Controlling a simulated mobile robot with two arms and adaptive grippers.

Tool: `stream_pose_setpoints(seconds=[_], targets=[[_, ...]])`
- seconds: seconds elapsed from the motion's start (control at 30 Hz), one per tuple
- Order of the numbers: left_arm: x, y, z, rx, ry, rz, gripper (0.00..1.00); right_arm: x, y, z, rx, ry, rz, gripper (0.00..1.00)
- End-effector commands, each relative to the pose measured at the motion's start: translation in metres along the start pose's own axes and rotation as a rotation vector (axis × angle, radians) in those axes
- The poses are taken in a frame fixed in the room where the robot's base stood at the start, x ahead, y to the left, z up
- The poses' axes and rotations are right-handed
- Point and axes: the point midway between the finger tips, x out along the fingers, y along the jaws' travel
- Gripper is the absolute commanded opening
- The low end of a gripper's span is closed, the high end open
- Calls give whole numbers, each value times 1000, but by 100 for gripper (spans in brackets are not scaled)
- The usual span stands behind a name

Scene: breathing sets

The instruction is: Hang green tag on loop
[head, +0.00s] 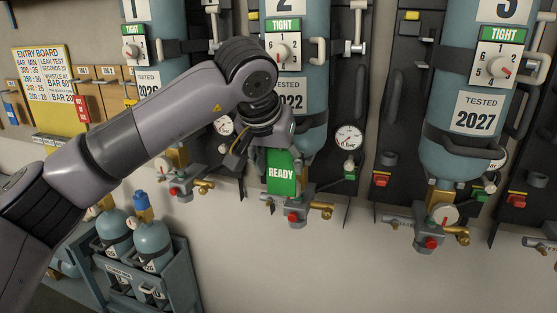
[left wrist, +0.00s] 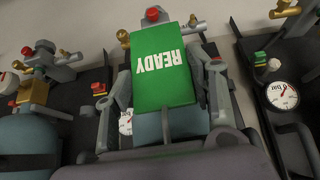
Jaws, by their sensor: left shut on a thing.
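The green tag (head: 281,181), marked READY, hangs in front of the lower end of the middle breathing set, marked 2 (head: 297,65). My left gripper (head: 278,150) is shut on the tag. In the left wrist view the tag (left wrist: 163,68) sits between the two fingers of the left gripper (left wrist: 165,95), with its lettering upside down. A loop cannot be made out; the tag and my wrist cover part of the middle set. My right gripper is not in view.
A valve with a red knob (head: 293,217) and brass fitting (head: 322,210) is just below the tag. A pressure gauge (head: 348,138) is to its right. Set 3 (head: 475,90) hangs further right. A rack of small cylinders (head: 150,278) stands lower left. The wall below is bare.

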Motion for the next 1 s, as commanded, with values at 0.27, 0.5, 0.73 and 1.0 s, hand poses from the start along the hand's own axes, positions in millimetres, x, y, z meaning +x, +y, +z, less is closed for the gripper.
stream_pose_setpoints(seconds=[0.27, 0.5, 0.73, 1.0], targets=[[0, 0, 0, 0, 0, 0, 56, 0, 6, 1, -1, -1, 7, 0], [0, 0, 0, 0, 0, 0, 72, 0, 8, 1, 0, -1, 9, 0], [0, 0, 0, 0, 0, 0, 74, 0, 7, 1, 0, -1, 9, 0], [-15, 0, -1, -1, 3, -1, 74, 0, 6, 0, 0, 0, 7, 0]])
